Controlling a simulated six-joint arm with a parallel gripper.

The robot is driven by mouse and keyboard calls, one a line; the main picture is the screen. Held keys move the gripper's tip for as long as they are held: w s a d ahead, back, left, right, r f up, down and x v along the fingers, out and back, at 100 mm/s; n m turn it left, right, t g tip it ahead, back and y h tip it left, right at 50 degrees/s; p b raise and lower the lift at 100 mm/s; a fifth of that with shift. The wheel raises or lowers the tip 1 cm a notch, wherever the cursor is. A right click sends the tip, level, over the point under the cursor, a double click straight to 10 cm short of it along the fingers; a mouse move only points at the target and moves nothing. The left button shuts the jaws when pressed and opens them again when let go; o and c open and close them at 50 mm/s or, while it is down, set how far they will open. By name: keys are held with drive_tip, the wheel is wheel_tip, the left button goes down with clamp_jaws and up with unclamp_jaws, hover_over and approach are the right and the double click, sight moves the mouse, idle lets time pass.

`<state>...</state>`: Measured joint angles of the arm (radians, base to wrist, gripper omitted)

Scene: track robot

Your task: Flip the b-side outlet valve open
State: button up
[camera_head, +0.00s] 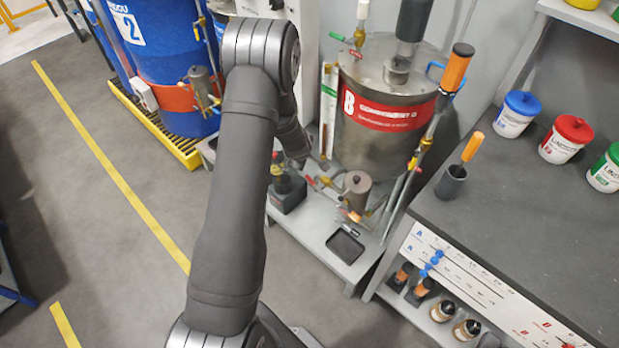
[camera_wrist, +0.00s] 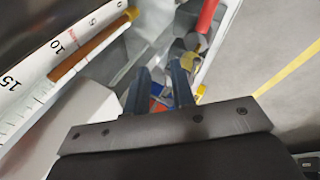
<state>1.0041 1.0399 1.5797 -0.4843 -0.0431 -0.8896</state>
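The B-side tank (camera_head: 375,135) is a steel drum with a red "B" label. Low at its front is a brass valve with a red lever (camera_head: 311,182). A red handle (camera_wrist: 208,14) with yellow-brass fittings (camera_wrist: 188,61) beside it shows in the wrist view; I cannot tell for certain that this is the same valve. My gripper (camera_wrist: 159,82) has its two dark fingers apart, with small blue and red parts visible between and beyond them. No contact with the red handle shows. In the head view my arm hides the fingertips, left of the tank's lower part.
A sight-glass scale (camera_wrist: 60,45) with an orange tube runs close on the left in the wrist view. A dark box with a bottle (camera_head: 286,190), a small pump-like cylinder (camera_head: 356,190) and a black tray (camera_head: 345,246) stand by the tank. A workbench (camera_head: 500,200) is at right.

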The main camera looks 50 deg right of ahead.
drive_tip(key=s+a+r+m+g+y, duration=0.2)
drive_tip(key=r+m, duration=0.1)
drive_tip(key=r, duration=0.2)
drive_tip(key=s+a+r+m+g+y, duration=0.1)
drive_tip(key=s+a+r+m+g, duration=0.1)
drive_tip(key=r, duration=0.3)
approach(310, 179)
drive_tip(key=f, duration=0.3)
drive_tip(key=d+f, duration=0.1)
drive_tip(key=f, duration=0.5)
drive_tip(key=shift+s+d, duration=0.1)
drive_tip(key=shift+d, duration=0.3)
drive_tip(key=shift+c, duration=0.2)
clamp_jaws()
